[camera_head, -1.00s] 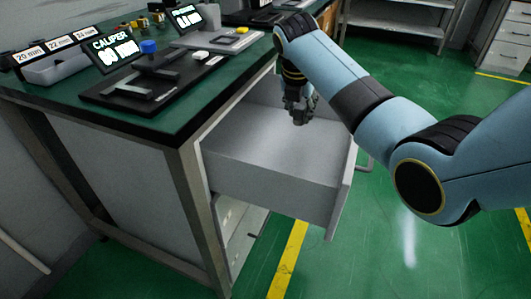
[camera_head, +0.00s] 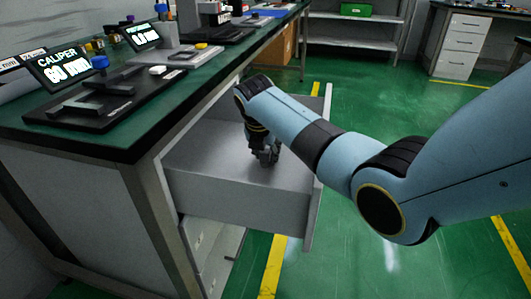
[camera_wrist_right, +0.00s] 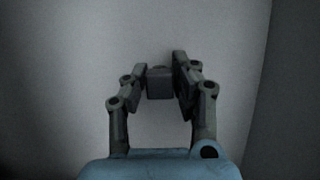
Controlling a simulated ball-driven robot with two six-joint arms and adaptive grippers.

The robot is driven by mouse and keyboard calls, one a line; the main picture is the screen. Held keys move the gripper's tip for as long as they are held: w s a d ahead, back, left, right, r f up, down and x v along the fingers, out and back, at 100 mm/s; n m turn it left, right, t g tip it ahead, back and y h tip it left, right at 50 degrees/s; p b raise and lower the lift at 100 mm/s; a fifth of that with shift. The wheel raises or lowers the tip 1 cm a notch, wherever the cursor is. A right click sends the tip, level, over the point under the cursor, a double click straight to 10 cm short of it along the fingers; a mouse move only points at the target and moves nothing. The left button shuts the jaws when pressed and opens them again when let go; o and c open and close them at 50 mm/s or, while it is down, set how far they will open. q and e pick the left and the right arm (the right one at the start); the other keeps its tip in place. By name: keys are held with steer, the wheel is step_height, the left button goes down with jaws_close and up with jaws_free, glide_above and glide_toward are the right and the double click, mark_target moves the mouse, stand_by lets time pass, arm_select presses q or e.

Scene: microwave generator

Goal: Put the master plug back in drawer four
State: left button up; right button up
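An open grey drawer (camera_head: 235,192) extends from the right end of the bench. No number on it can be read. My right gripper (camera_head: 265,157) points down inside the drawer. In the right wrist view, the same gripper (camera_wrist_right: 160,88) has a small dark grey block, seemingly the master plug (camera_wrist_right: 160,82), between its fingertips, with a finger against each side. The pale drawer floor lies behind it; whether the block touches the floor is unclear. In the head view the plug is hard to tell from the dark fingers. My left gripper is not in view.
The green bench top (camera_head: 170,95) carries a caliper display (camera_head: 62,68), a black fixture board (camera_head: 100,98) and several instruments. The drawer's front panel (camera_head: 318,185) stands right of the gripper. The green floor beyond is clear up to shelves (camera_head: 350,45).

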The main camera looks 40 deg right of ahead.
steer(key=o, duration=0.5)
steer(key=shift+c, duration=0.2)
steer(key=p+v, duration=0.5)
steer(key=v, duration=0.7)
steer(key=shift+r, duration=0.15)
